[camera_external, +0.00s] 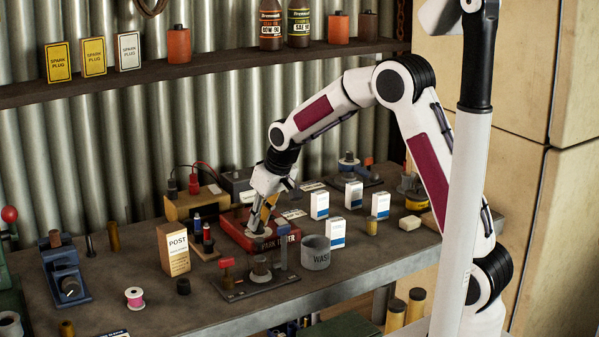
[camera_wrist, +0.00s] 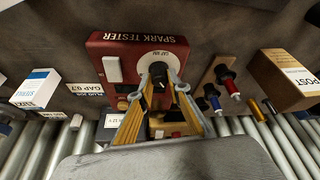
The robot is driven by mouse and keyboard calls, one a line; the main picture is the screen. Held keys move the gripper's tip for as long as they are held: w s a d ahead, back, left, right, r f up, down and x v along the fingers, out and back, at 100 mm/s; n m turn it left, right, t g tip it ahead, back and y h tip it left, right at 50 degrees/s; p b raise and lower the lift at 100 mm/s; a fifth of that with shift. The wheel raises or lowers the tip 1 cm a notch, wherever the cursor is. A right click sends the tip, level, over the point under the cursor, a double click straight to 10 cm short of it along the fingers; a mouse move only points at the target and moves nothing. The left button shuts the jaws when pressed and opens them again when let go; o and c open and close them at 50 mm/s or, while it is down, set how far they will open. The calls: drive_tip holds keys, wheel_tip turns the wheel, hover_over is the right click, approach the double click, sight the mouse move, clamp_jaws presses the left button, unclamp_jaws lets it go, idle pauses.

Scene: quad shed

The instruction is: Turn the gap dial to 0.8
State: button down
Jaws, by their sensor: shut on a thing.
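The red spark tester (camera_external: 235,233) sits on the bench below my arm. In the wrist view its red case (camera_wrist: 112,50) shows upside down, with a white block at one side. The black gap dial (camera_wrist: 158,70) stands on a pale round face under a "GAP MM" label. My gripper (camera_wrist: 160,80) is over the tester with its fingers closed around the dial knob. In the external view my gripper (camera_external: 262,228) points down onto the tester and hides most of the dial. The dial's scale and pointer reading are too small to tell.
A card reading "GAP" with a number (camera_wrist: 85,88) lies beside the tester. Red and blue terminals (camera_wrist: 222,82) stand on a wooden block close by. The POST box (camera_external: 173,250), the waste tin (camera_external: 316,254) and white-and-blue boxes (camera_external: 337,232) stand around the tester.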

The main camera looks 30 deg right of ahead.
drive_tip(key=shift+a+m+h, duration=0.1)
drive_tip(key=shift+m+h, duration=0.55)
drive_tip(key=shift+m, duration=1)
drive_tip(key=shift+a+m+h, duration=0.1)
drive_tip(key=shift+m+h, duration=0.55)
drive_tip(key=shift+m, duration=1)
drive_tip(key=shift+a+f+m+g+h, duration=0.1)
drive_tip(key=shift+m+g+h, duration=0.3)
drive_tip(key=shift+m, duration=0.95)
drive_tip(key=shift+m+g+h, duration=0.2)
drive_tip(key=shift+m+h, duration=0.3)
drive_tip(key=shift+m, duration=0.85)
drive_tip(key=c, duration=1.9)
unclamp_jaws()
